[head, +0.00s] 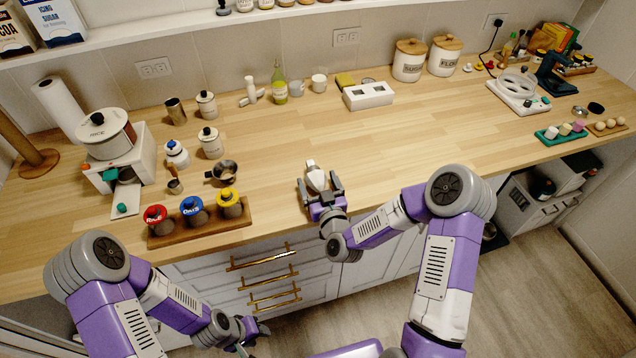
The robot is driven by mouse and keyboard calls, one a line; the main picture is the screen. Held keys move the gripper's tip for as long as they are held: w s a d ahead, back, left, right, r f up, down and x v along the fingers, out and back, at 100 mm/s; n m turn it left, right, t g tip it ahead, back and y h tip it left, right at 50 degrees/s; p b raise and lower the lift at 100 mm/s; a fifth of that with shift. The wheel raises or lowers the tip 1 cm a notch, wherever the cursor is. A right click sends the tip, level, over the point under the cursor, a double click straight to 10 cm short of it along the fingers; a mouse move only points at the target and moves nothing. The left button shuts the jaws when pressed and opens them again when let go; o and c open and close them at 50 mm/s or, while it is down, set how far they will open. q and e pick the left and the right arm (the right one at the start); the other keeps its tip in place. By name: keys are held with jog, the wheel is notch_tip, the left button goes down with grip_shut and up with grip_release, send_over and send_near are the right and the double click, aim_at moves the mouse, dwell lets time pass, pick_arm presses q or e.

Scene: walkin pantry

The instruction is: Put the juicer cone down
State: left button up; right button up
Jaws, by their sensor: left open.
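The juicer cone (317,180) is a small white piece with a narrow tip, near the front edge of the wooden counter in the middle of the head view. My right gripper (320,187) has one dark finger on each side of it and is shut on it. The fingers and palm hide its lower part. I cannot tell whether it touches the counter. My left gripper (247,331) is open and empty, low in front of the drawers and below the counter top.
A wooden rack with red, blue and yellow-lidded jars (191,206) stands left of the cone, with a dark pot (225,172) behind it. A white block with openings (368,95) stands further back. The counter (420,140) to the right is clear.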

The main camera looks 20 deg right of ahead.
jog(key=shift+s+r, duration=0.1)
jog(key=shift+r, duration=0.05)
jog(key=s, duration=0.6)
jog(key=shift+s+d, duration=0.15)
jog(key=s+p, duration=0.5)
jog(key=p, duration=0.2)
jog(key=shift+s+d+p, duration=0.1)
jog(key=shift+s+p, duration=0.1)
jog(key=shift+p, duration=0.15)
